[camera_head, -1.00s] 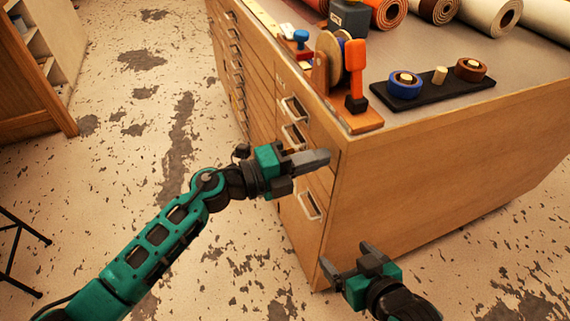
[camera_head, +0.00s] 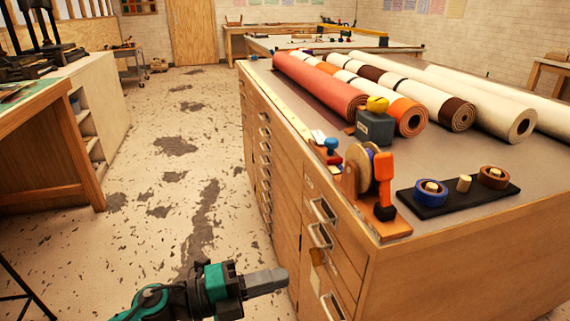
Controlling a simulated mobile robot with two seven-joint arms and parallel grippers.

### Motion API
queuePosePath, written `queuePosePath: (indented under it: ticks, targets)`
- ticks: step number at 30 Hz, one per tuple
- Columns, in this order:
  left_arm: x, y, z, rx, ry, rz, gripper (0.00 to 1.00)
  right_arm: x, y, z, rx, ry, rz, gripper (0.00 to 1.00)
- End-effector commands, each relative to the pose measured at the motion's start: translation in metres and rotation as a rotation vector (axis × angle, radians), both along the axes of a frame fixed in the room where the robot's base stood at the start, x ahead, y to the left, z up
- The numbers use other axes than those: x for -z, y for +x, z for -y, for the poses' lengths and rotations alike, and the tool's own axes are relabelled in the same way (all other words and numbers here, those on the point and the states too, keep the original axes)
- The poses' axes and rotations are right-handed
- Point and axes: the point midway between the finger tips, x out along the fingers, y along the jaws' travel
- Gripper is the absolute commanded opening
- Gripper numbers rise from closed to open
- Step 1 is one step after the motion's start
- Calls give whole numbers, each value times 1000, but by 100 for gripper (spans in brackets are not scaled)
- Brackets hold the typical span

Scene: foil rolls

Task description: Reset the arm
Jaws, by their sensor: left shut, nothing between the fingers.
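My left gripper (camera_head: 268,281) shows at the bottom centre, teal and dark grey, with its fingers together and nothing between them. It points right, toward the drawer fronts of the wooden cabinet (camera_head: 470,254), and is below the cabinet top. I cannot tell whether it touches the cabinet. Most of my left arm is below the picture's edge. My right gripper is not in view.
Several rolls, including a red roll (camera_head: 318,84), lie on the cabinet top. A tape dispenser (camera_head: 361,180) with an orange handle stands at the near corner. A black tray (camera_head: 455,199) holds tape rings. Open floor (camera_head: 150,180) lies left, beside a workbench (camera_head: 45,150).

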Motion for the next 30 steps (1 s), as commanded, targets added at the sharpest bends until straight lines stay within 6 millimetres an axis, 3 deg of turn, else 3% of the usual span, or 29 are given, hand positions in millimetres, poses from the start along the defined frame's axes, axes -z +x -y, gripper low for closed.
queuePosePath:
  ticks: [4, 8, 11, 13, 18, 21, 24, 30]
  targets:
    - [-17, 1, -7, -157, -179, -150, 0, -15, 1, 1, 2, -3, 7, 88]
    - [-17, 5, -40, -431, -416, -421, 0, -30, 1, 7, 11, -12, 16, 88]
    - [4, -3, -76, -663, -571, -671, 0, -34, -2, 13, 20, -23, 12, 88]
    - [27, -18, -100, -819, -656, -853, 0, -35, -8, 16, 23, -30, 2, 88]
    - [80, -74, -141, -1113, -781, -1235, 0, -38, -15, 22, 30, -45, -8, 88]
    - [100, -103, -152, -1211, -813, -1381, 0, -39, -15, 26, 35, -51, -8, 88]
    - [109, -119, -156, -1259, -828, -1458, 0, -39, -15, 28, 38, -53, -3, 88]
    - [111, -122, -157, -1267, -832, -1472, 0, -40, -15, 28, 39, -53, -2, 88]
